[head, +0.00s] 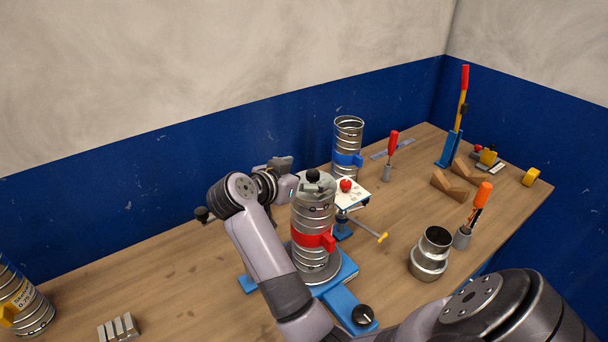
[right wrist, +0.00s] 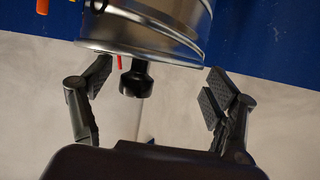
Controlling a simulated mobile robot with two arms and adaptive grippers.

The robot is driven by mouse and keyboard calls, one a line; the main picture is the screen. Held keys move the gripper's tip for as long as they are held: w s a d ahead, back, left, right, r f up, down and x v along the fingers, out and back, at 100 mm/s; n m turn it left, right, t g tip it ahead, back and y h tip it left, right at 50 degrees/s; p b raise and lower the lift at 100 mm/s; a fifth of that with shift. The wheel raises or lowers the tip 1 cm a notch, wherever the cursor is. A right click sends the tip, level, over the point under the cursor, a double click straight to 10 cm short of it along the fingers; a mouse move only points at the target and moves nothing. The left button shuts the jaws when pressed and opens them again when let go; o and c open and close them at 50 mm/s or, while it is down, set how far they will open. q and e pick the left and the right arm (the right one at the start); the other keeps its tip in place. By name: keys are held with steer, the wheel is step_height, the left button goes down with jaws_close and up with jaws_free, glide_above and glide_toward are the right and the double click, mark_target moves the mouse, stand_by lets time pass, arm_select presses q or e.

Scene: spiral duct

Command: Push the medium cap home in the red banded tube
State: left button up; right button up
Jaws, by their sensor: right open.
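The red banded tube (head: 312,220) stands upright on a blue base in the middle of the bench. A silver cap (head: 322,187) with a black knob (head: 312,175) is at its top; how deep it sits cannot be told. My right gripper (head: 284,165) is just left of the knob, partly hidden by my own arm. In the right wrist view, which is upside down, my open right gripper (right wrist: 157,77) has its fingers spread to either side of the knob (right wrist: 136,80). Neither finger clearly touches it. My left gripper is not in view.
A blue banded tube (head: 348,140) stands behind. A red knob (head: 346,185) on a white plate is close right of the red banded tube. Silver fittings (head: 430,262) and an orange-handled tool (head: 478,205) stand further right. A yellow-marked tube (head: 22,302) is far left.

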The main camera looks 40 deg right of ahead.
steer(key=shift+r, duration=0.15)
step_height(320, 180, up, 10)
stand_by(0.5)
